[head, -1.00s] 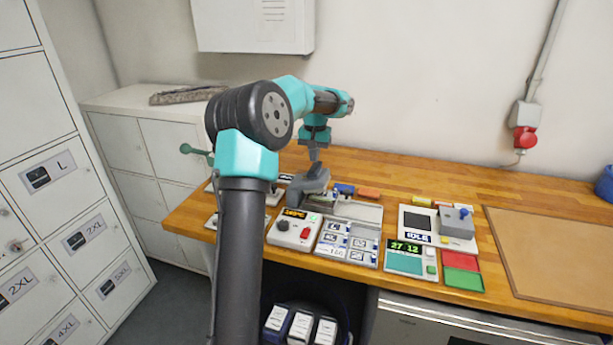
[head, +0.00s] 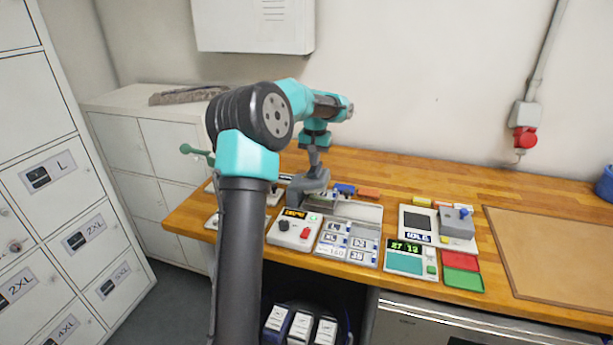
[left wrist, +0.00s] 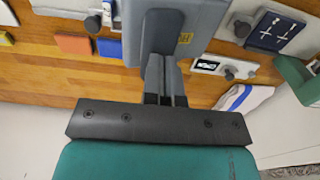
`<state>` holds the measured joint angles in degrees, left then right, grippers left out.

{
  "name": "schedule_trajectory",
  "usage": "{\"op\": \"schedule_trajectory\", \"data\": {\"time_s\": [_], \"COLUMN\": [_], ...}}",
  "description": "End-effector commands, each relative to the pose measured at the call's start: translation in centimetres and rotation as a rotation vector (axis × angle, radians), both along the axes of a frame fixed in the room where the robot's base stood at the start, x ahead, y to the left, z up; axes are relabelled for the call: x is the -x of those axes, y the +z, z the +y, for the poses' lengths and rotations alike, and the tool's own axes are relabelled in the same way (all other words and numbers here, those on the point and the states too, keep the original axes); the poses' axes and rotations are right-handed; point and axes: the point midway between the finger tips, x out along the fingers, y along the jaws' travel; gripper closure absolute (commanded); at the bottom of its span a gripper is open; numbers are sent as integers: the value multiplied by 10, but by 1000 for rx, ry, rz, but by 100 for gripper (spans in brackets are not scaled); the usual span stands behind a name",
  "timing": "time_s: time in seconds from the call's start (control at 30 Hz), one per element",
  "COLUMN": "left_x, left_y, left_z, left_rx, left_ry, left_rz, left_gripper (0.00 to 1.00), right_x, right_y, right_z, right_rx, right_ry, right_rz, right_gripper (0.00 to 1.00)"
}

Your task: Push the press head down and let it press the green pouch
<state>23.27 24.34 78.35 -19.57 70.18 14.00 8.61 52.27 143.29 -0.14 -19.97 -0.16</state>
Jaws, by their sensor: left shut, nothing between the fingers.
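The grey press head (head: 310,184) stands at the left part of the wooden bench, behind the white control box with its dial and red button (head: 294,230). My left gripper (head: 313,160) points down at the press head from above; its fingers are shut and empty. In the left wrist view, the fingertips (left wrist: 164,62) meet the grey block of the press head (left wrist: 165,25) in the picture; whether they press on it I cannot tell. I cannot make out the green pouch; the press head and my arm hide part of that area. My right gripper is not in view.
A labelled tray (head: 347,243), a digital counter box (head: 405,258) and red and green trays (head: 462,270) stand to the right. A brown board (head: 560,250) covers the bench's right part.

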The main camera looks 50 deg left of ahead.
Motion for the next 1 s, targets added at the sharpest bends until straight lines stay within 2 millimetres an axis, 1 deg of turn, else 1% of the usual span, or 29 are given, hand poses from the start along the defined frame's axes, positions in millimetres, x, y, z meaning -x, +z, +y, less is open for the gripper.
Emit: {"op": "schedule_trajectory", "data": {"time_s": [0.23, 0.37, 1.0], "left_x": [0, 0, -5], "left_y": [-6, -6, -18], "left_z": [0, 0, -8], "left_rx": [1, 1, 1], "left_ry": [0, 0, 0], "left_rz": [2, 1, 2], "left_gripper": [100, 100, 100], "right_x": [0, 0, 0], "right_y": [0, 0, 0], "right_z": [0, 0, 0], "right_rx": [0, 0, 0], "right_ry": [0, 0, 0], "right_rz": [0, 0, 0], "right_gripper": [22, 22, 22]}}
